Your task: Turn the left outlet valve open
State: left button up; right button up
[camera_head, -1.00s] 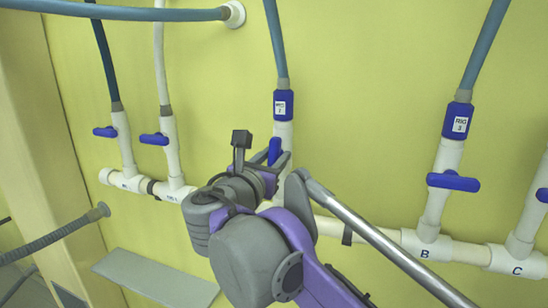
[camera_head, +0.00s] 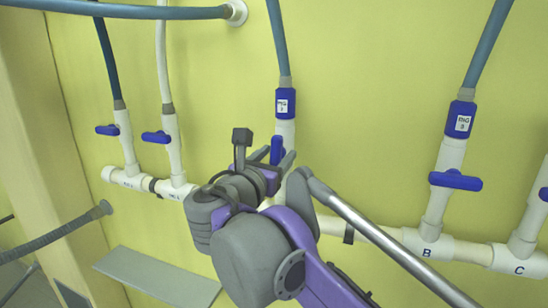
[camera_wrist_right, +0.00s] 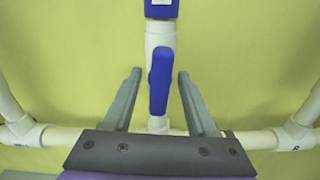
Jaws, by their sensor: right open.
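The valve with a blue lever handle (camera_head: 277,148) sits on the white pipe below a blue labelled connector (camera_head: 285,102), in the middle of the head view. Its handle runs along the upright pipe. In the right wrist view the blue handle (camera_wrist_right: 161,80) stands upright between the two grey fingers, with a gap on both sides. My right gripper (camera_head: 276,157) is open around the handle and does not visibly touch it. It also shows in the right wrist view (camera_wrist_right: 160,82). My left gripper is not in view.
Two valves with crosswise blue handles (camera_head: 107,130) (camera_head: 156,137) are on the left. Another valve (camera_head: 455,181) is on the right, above the "B" fitting (camera_head: 427,245). A grey shelf (camera_head: 160,275) is at lower left. The yellow wall (camera_head: 360,120) beside the middle valve is clear.

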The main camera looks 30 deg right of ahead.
jog(key=b+v, duration=0.1)
jog(key=v, duration=1)
jog(key=shift+d+f, duration=0.1)
jog(key=s+d+f+m+g+y, duration=0.25)
jog(key=f+m, duration=0.35)
jog(key=f, duration=0.8)
jog(key=s+d+f+m+g+y, duration=0.25)
jog(key=f+m+y, duration=0.2)
jog(key=f, duration=0.95)
jog(key=s+a+f+m+y, duration=0.3)
jog(key=s+f+m, duration=0.1)
jog(key=f+m, duration=0.3)
jog(key=s+a+f+m+g+y, duration=0.1)
jog(key=s+a+f+m+y, duration=0.2)
jog(key=f+m, duration=0.4)
notch_tip(320, 180, down, 4)
jog(key=shift+s+a+f+m+y, duration=0.15)
jog(key=shift+s+a+m+y, duration=0.2)
jog(key=shift+s+a+y, duration=0.15)
jog(key=shift+c, duration=0.6)
jog(key=shift+d, duration=0.1)
